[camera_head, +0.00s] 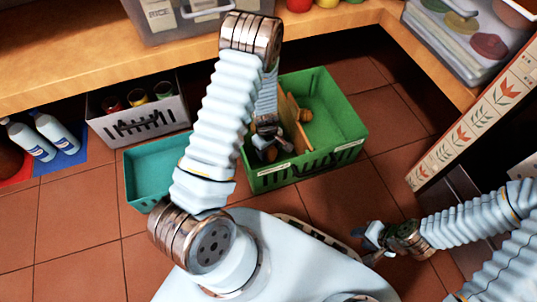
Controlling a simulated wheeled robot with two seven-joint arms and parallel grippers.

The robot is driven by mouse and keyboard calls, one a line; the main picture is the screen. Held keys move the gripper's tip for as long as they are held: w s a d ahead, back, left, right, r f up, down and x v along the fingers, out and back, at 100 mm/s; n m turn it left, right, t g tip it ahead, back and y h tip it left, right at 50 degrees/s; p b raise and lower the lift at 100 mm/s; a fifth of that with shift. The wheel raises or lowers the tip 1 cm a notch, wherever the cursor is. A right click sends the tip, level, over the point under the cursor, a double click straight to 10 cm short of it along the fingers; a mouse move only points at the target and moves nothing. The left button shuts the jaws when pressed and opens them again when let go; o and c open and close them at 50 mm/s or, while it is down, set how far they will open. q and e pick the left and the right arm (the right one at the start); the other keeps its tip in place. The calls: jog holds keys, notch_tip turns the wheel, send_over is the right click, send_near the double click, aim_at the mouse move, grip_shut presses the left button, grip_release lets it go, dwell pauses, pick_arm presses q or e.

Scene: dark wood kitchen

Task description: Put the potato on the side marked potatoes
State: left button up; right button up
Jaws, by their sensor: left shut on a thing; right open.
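A green crate (345,106) stands on the floor with a wooden divider (292,122) across it. Pale labels (275,178) on its front are too small to read. My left gripper (268,148) reaches down into the crate, left of the divider. It is shut on a small brownish thing, probably the potato, mostly hidden by the fingers. I cannot tell whether that thing touches the crate floor. My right gripper (371,246) is open and empty, in front and to the right of the crate.
A teal crate (140,193), seemingly empty, stands left of the green crate, partly behind my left arm. A grey bin with jars (150,120) and bottles (50,135) stand farther left. A wooden shelf (80,70) runs behind. A patterned panel (470,122) stands at right.

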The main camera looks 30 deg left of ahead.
aim_at(269, 154)
pick_arm(q)
notch_tip(269, 154, down, 4)
jog(key=shift+r+b, duration=0.15)
jog(key=shift+b, duration=0.4)
jog(key=shift+r, duration=0.1)
jog(key=shift+f, duration=0.2)
jog(key=o, duration=1.2)
jog(key=shift+r, duration=0.1)
jog(key=shift+c, duration=0.2)
jog(key=shift+r, duration=0.25)
jog(key=r+p, duration=0.1)
jog(key=r, duration=0.3)
jog(key=r+p, duration=0.1)
jog(key=r, duration=0.2)
jog(key=r+p, duration=0.2)
jog(key=r, duration=0.2)
jog(key=shift+s+a+r, duration=0.1)
jog(key=shift+s+r, duration=0.25)
